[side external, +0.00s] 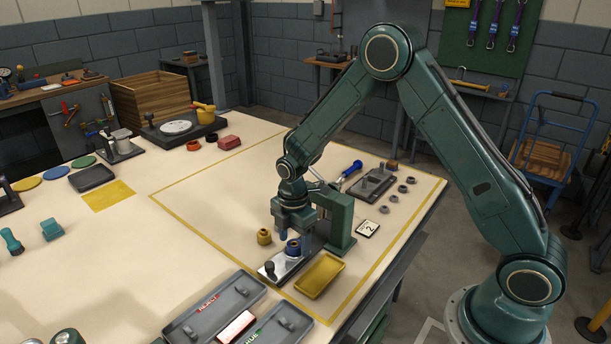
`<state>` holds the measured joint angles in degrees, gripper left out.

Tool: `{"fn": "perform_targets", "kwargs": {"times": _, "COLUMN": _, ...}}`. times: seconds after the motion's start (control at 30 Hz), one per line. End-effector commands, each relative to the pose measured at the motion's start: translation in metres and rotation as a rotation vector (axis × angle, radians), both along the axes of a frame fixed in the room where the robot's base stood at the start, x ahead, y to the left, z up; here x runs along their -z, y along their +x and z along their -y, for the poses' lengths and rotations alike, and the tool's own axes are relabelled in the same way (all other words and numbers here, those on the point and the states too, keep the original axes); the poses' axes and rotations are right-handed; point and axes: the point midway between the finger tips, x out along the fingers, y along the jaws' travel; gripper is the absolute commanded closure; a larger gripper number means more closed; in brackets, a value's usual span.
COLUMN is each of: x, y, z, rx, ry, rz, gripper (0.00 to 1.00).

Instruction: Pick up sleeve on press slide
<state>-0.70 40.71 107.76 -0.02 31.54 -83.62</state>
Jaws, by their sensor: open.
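The press (340,222) is a green upright frame with a pale metal slide (279,266) reaching out at its front left. A small dark blue sleeve (293,248) sits on the slide. My gripper (291,233) points down just above the sleeve, with its jaws open and empty. Its fingers are small in this view, and I cannot tell whether they touch the sleeve or how far they stand around it. Part of the press is hidden behind my gripper.
A brass fitting (264,237) stands left of the slide. A yellow tray (320,276) lies to its right, with a card marked 2 (367,228) beyond. Grey labelled trays (213,309) lie in front. A dark fixture plate (372,184) and several grey rings sit behind.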

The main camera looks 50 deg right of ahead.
Motion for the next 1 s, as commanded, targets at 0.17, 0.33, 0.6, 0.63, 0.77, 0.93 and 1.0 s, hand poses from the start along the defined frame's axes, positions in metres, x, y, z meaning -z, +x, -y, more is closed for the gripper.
{"fn": "perform_targets", "kwargs": {"times": 0.17, "x": 0.000, "y": 0.000, "z": 0.000, "rx": 0.000, "ry": 0.000, "rz": 0.000, "gripper": 0.66}}
{"fn": "perform_targets", "kwargs": {"times": 0.33, "x": 0.000, "y": 0.000, "z": 0.000, "rx": 0.000, "ry": 0.000, "rz": 0.001, "gripper": 0.94}}
{"fn": "perform_targets", "kwargs": {"times": 0.6, "x": -0.001, "y": 0.000, "z": 0.000, "rx": 0.000, "ry": 0.000, "rz": 0.002, "gripper": 0.95}}
{"fn": "perform_targets", "kwargs": {"times": 0.63, "x": -0.002, "y": 0.001, "z": 0.000, "rx": 0.000, "ry": 0.000, "rz": 0.002, "gripper": 0.95}}
{"fn": "perform_targets", "kwargs": {"times": 0.77, "x": -0.008, "y": 0.001, "z": 0.000, "rx": 0.000, "ry": 0.000, "rz": 0.003, "gripper": 0.95}}
{"fn": "perform_targets", "kwargs": {"times": 0.93, "x": -0.024, "y": 0.001, "z": 0.000, "rx": 0.000, "ry": 0.000, "rz": 0.005, "gripper": 0.95}}
{"fn": "perform_targets", "kwargs": {"times": 1.0, "x": -0.033, "y": 0.001, "z": 0.000, "rx": 0.000, "ry": 0.000, "rz": 0.005, "gripper": 0.95}}
